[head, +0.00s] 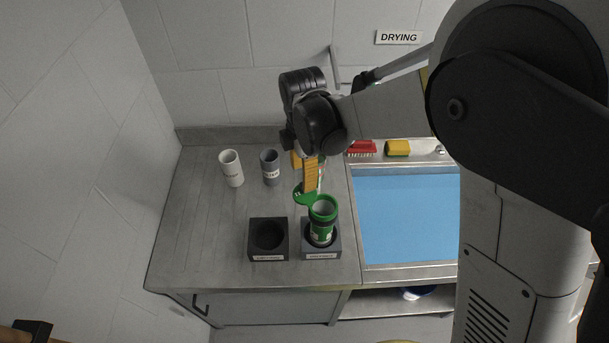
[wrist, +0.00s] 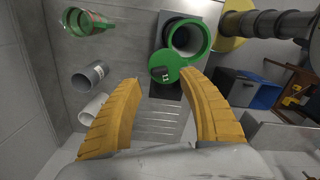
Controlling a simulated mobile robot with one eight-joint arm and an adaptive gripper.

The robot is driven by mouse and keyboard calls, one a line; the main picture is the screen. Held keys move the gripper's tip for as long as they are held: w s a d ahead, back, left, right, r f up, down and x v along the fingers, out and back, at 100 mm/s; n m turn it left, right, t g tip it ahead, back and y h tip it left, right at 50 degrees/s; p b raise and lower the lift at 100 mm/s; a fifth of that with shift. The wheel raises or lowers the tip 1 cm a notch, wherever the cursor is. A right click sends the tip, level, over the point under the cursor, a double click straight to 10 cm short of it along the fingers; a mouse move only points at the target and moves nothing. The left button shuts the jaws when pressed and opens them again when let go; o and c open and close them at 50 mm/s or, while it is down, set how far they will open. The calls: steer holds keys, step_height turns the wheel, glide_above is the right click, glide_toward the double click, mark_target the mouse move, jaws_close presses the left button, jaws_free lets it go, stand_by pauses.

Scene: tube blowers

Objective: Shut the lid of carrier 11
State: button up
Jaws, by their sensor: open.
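A green carrier (head: 322,228) with a pale label stands upright in the right black holder block (head: 321,250). Its number is too small to read. Its mouth is uncovered, and the round green lid (head: 303,195) hangs open to the side. The wrist view shows the carrier's open green rim (wrist: 205,38) and the lid (wrist: 168,62) beside it, with a dark patch on the lid. My gripper (head: 310,188) points down just above and behind the lid. In the wrist view its yellow fingers (wrist: 162,78) are spread with nothing between them; the lid lies just past the tips.
An empty black holder block (head: 268,252) stands left of the carrier. A white tube (head: 232,172) and a grey tube (head: 270,172) stand at the back left. A blue basin (head: 405,215) lies to the right, with a red brush (head: 361,148) and yellow sponge (head: 397,148) behind it.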

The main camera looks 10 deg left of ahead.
step_height(320, 180, down, 5)
steer(key=shift+w+f, duration=0.1)
steer(key=shift+c, duration=0.2)
jaws_close()
